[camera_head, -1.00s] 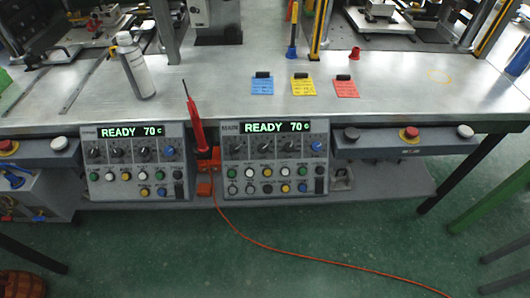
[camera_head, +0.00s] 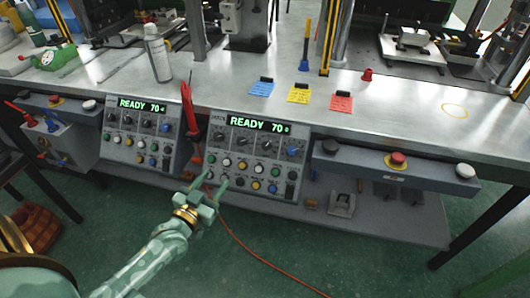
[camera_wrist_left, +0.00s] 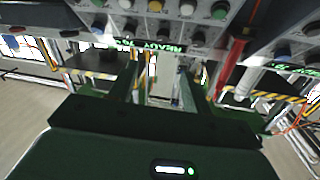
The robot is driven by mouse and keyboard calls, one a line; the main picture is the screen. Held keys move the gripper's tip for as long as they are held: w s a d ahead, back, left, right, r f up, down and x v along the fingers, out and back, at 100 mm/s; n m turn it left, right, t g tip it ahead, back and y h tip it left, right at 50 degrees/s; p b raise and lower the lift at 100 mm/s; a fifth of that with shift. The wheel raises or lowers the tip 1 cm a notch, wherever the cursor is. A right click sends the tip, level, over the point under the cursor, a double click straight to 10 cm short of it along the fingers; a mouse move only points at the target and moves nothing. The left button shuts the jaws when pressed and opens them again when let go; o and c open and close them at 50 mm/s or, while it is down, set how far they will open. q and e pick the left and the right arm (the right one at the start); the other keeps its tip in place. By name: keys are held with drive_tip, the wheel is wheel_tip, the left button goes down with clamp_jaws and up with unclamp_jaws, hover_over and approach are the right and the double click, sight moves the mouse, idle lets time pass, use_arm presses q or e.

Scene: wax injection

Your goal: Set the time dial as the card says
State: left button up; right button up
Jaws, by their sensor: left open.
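The main control panel (camera_head: 262,150) shows a green READY 70 display (camera_head: 258,124) over a row of black knobs (camera_head: 241,140) and a blue knob (camera_head: 292,152). Dial labels and settings are too small to read. A blue card (camera_head: 261,89), a yellow card (camera_head: 298,95) and a red card (camera_head: 341,103) lie on the bench, their writing unreadable. My left gripper (camera_head: 208,184) is open and empty, in front of the main panel's lower left corner. A panel face with buttons (camera_wrist_left: 155,7) shows upside down in the left wrist view. My right gripper is out of view.
A similar second panel (camera_head: 140,130) stands to the left. A red pen-like tool (camera_head: 188,112) stands between the panels, with an orange cable (camera_head: 250,248) running over the floor. A bottle (camera_head: 157,55) stands on the bench. A red stop button (camera_head: 397,159) sits at right.

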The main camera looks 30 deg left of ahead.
use_arm(q)
drive_tip(key=b, duration=0.5)
approach(241, 142)
drive_tip(key=w, duration=0.7)
drive_tip(key=shift+w+a+f, duration=0.1)
drive_tip(key=shift+a+f, duration=0.15)
drive_tip(key=shift+a, duration=0.15)
drive_tip(key=shift+w+a+r, duration=0.1)
drive_tip(key=shift+w+r, duration=0.05)
drive_tip(key=shift+w, duration=0.45)
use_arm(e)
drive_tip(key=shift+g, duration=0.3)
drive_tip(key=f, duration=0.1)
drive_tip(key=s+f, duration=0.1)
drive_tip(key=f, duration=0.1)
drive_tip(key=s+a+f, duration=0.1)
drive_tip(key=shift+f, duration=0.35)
use_arm(q)
drive_tip(key=c, duration=1)
drive_tip(key=shift+o, duration=0.2)
drive_tip(key=shift+r, duration=0.1)
